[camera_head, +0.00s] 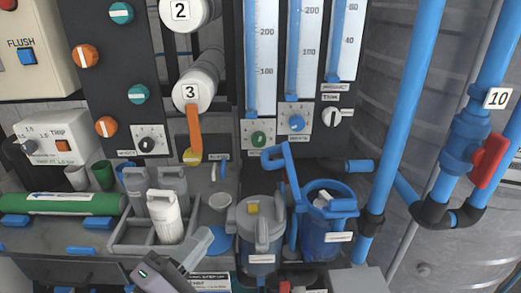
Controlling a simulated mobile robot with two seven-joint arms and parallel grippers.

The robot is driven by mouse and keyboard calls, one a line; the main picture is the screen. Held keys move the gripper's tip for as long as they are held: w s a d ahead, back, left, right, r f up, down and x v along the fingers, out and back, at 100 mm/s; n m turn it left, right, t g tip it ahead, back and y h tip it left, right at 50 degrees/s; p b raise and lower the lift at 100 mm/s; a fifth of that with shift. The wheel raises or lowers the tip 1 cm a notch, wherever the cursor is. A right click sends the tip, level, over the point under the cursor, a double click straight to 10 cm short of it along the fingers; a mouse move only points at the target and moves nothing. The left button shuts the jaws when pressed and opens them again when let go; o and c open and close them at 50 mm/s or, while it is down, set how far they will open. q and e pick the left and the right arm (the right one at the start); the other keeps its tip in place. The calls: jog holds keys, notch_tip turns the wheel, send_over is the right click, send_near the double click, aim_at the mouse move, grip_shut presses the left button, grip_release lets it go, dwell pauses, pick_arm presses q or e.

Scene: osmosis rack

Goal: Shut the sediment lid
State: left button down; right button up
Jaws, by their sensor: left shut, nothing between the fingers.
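Two filter housings stand side by side at the lower middle. The left one is a grey housing (260,238) with a grey lid on top and a yellow button. The right one is a blue housing (322,240) with an open-looking blue rim and something pale inside. A raised blue piece (291,180) stands tilted beside the blue rim; it may be its lid, swung up. The housing labels are too small to read. My left gripper (205,240) is shut and empty, low in the picture, left of the grey housing and apart from the blue one. My right gripper is not in view.
A grey rack (120,240) with grey and white bottles stands left of my gripper. Numbered cylinders (199,80) and an orange lever (195,132) are above. Blue pipes (405,110) and a red valve handle (489,160) are at the right.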

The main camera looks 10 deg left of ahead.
pick_arm(q)
jog(key=w+d+r+n+p, duration=0.1)
jog(key=w+d+r, duration=0.2)
jog(key=w, duration=0.2)
jog(key=w+d+r+n+p, duration=0.1)
jog(key=w+d+r, duration=0.2)
jog(key=w, duration=0.3)
jog(key=shift+d+r+t, duration=0.25)
jog(key=shift+d+t, duration=0.05)
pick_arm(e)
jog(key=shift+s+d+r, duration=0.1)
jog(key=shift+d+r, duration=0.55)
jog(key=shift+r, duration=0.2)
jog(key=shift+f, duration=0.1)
pick_arm(q)
jog(key=shift+p, duration=0.3)
